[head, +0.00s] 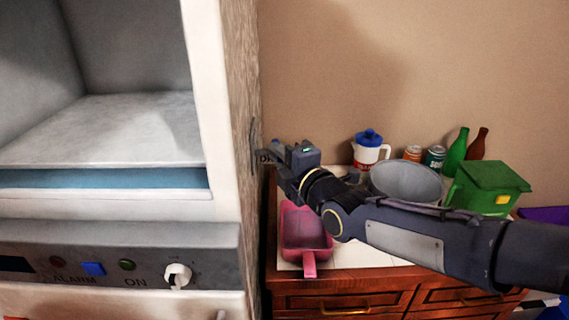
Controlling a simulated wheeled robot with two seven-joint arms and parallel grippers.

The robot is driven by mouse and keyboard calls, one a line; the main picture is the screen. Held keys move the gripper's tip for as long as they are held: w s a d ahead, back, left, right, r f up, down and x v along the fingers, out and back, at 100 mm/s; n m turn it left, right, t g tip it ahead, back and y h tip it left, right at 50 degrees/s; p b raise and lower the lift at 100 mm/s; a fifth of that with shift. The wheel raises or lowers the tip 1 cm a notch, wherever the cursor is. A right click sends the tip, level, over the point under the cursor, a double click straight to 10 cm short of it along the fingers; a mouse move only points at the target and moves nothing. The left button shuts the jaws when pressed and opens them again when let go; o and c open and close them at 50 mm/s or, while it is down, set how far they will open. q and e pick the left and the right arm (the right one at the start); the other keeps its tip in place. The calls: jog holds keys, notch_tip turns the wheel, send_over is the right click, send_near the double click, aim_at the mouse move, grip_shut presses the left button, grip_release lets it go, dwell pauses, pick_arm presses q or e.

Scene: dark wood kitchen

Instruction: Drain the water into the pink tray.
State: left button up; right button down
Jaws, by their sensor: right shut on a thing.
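The pink tray (311,267) sits on the white-topped wooden cabinet, close beside the appliance, with its handle toward me. My right arm reaches in from the right, above the tray. My right gripper (262,150) is at the appliance's side wall, shut on a thin dark handle (253,133) there. Dark lettering starting with "DR" shows next to it, partly covered by the gripper. The fingertips are small and hard to make out. No water is visible in the tray. My left gripper is out of view.
The large white appliance (214,110) with an open, empty compartment fills the left. On the cabinet stand a grey bowl (405,183), a blue-lidded jug (368,150), cans (434,157), bottles (456,150) and a green box (490,185). My forearm passes in front of several.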

jog(key=shift+d, duration=0.1)
jog(key=c, duration=1.5)
grip_release()
jog(key=shift+b+v, duration=0.75)
jog(key=shift+v, duration=3.1)
